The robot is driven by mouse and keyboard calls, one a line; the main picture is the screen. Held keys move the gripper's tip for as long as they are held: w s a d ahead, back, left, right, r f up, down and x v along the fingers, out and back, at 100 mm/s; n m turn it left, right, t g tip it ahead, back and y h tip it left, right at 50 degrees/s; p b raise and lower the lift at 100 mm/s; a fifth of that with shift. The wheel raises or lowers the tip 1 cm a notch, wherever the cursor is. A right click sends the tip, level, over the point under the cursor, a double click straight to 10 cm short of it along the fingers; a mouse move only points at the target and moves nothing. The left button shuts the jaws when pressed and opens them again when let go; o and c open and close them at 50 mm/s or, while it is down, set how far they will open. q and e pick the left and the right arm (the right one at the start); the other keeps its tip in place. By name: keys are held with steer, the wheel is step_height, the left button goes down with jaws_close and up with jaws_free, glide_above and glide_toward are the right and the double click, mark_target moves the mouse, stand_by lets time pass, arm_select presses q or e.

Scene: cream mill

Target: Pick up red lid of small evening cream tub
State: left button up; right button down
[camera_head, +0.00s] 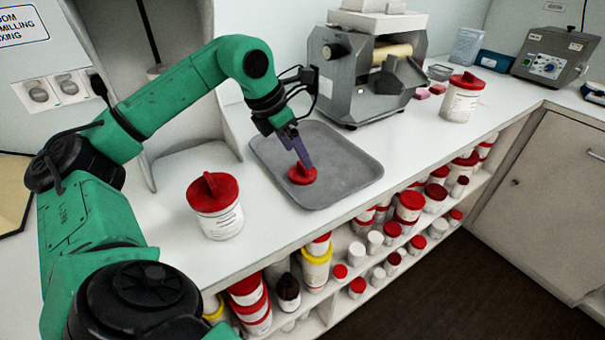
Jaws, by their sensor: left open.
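A small red lid (301,178) is on the grey tray (345,160), near the tray's front left part. Whether a tub is under it I cannot tell. My left gripper (305,163) points down at the lid, its purple-grey fingers right at the lid's top. The fingers are open, and they partly hide the lid's raised middle. Whether they touch it I cannot tell. A larger white tub with a red lid (213,192) stands on the counter left of the tray. My right gripper is not in view.
A grey roller mill (365,75) stands behind the tray. Another white tub with a red lid (461,99) stands to the right, beside small pink blocks (430,90). Shelves under the counter hold several tubs and bottles. The counter front between tray and right tub is clear.

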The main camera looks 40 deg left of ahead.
mark_target(300, 173)
arm_select(q)
steer(key=x, duration=0.4)
steer(key=shift+f, duration=0.15)
jaws_close()
